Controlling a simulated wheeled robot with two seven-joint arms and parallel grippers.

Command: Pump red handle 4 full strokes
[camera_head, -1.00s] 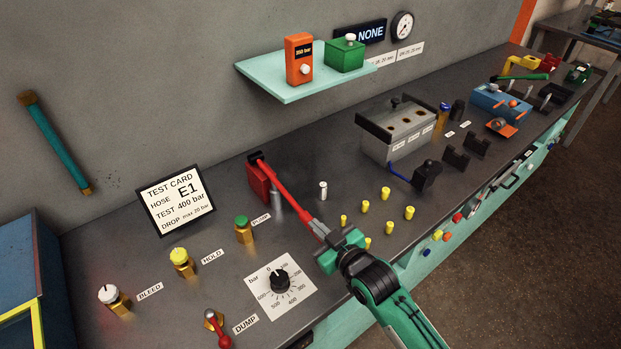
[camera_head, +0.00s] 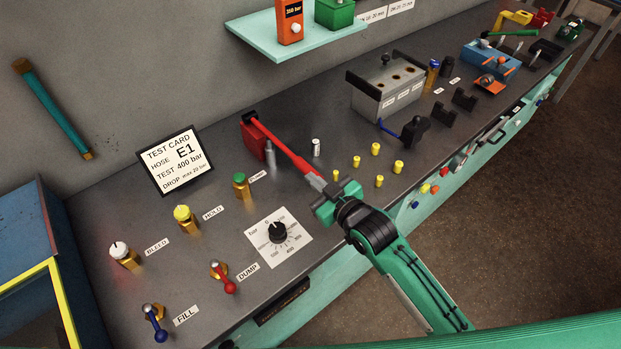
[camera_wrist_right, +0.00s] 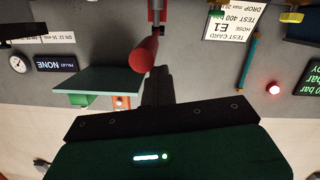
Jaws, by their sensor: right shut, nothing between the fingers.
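The red pump handle (camera_head: 285,147) runs from the red pump block (camera_head: 254,138) on the bench out toward the front right, sloping down in the picture. My right gripper (camera_head: 318,183) is at the handle's free end, with its grey fingers in line with the handle. It is shut with nothing between the fingers. In the right wrist view the round red handle end (camera_wrist_right: 143,54) shows just beyond my dark fingers (camera_wrist_right: 157,88); I cannot tell whether they touch. The pressure dial (camera_head: 278,234) lies in front of the pump. My left gripper is not in view.
The test card (camera_head: 176,160) reads hose E1, 400 bar. Red dump (camera_head: 224,278) and blue fill (camera_head: 155,322) levers are at the front. Several yellow plugs (camera_head: 376,149) stand right.

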